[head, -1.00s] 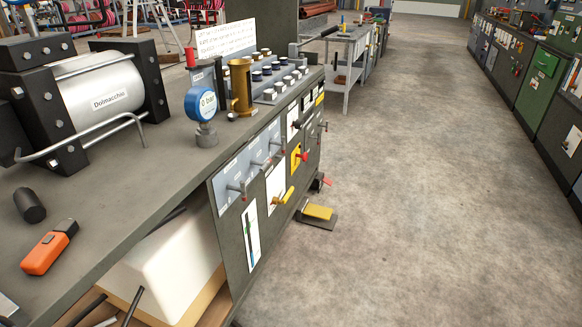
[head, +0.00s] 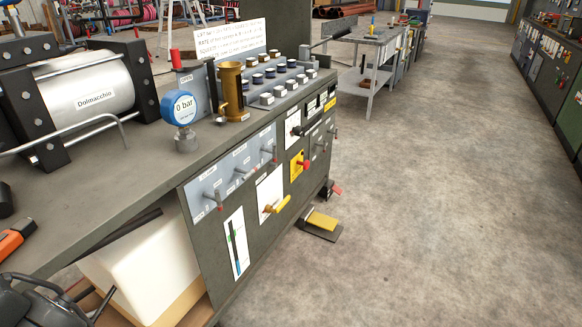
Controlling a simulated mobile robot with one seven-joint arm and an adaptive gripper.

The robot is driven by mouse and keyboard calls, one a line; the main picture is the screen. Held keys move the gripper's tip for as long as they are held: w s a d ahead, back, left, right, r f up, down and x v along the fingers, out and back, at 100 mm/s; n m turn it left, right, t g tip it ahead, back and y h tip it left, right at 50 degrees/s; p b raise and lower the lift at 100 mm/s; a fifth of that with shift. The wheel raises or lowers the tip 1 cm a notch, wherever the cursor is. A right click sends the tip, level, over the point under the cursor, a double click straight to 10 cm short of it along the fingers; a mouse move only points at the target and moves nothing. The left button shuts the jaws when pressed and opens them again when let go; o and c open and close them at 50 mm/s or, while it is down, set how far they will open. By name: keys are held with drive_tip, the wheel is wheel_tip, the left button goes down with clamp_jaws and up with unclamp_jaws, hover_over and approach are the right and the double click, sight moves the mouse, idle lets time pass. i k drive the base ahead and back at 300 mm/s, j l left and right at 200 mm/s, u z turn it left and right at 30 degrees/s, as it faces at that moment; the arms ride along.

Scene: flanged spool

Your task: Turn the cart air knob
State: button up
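The cart's grey front panel (head: 252,235) carries several controls, and its labels are too small to read, so I cannot tell which one is the cart air knob. A yellow lever handle (head: 278,205) sits on a white plate. A red knob (head: 303,165) sits on a yellow plate above and right of it. Small metal toggle levers (head: 240,172) line the upper left, and a dark handle (head: 296,131) is near the top. A dark grey part of my arm or gripper (head: 40,302) enters at the bottom left, apart from the panel; its fingers cannot be made out.
On the cart top are a blue gauge reading 0 bar (head: 181,108), a brass cylinder (head: 231,88) and a labelled white cylinder (head: 85,90). A yellow pedal (head: 321,221) is on the floor beside the cart. Open floor (head: 430,220) lies to the right.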

sight(298, 131)
drive_tip(key=i+l+z, duration=0.1)
drive_tip(key=i+l, duration=1.05)
drive_tip(key=i, duration=0.15)
drive_tip(key=i+l+z, duration=0.15)
drive_tip(key=i+l, duration=0.45)
